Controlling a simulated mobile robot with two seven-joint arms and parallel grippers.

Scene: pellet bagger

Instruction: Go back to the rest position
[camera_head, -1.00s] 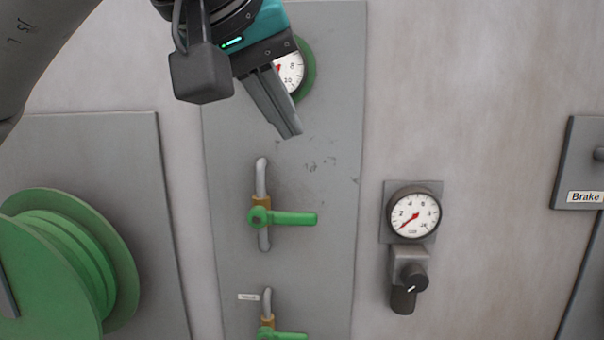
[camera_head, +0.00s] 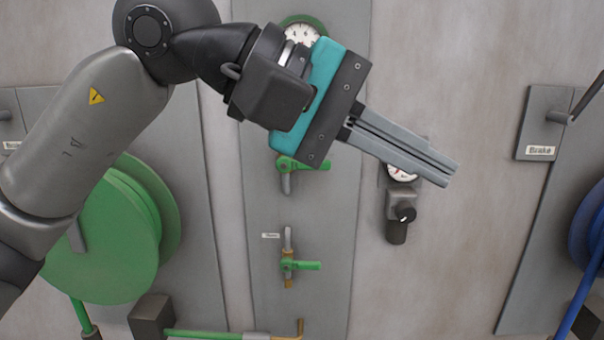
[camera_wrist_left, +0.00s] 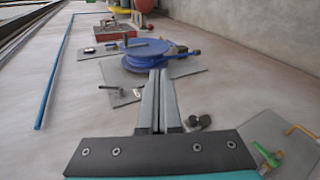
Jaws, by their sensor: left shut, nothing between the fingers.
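My left gripper (camera_head: 448,172) comes in from the left in the head view, with its teal and black body in front of the grey valve panel. Its two grey fingers lie together, shut and empty, pointing right and slightly down. They cover part of the small pressure gauge (camera_head: 403,172). In the left wrist view the shut fingers (camera_wrist_left: 157,75) point toward a blue reel (camera_wrist_left: 145,52) farther along the wall, apart from it. My right gripper is not in view.
Two green-handled valves, the upper (camera_head: 287,165) partly hidden and the lower (camera_head: 300,265), sit on the panel. A green reel (camera_head: 100,240) is at left. A black knob (camera_head: 405,212) is below the gauge. A Brake plate (camera_head: 541,125) is at right. Bare wall lies between knob and Brake plate.

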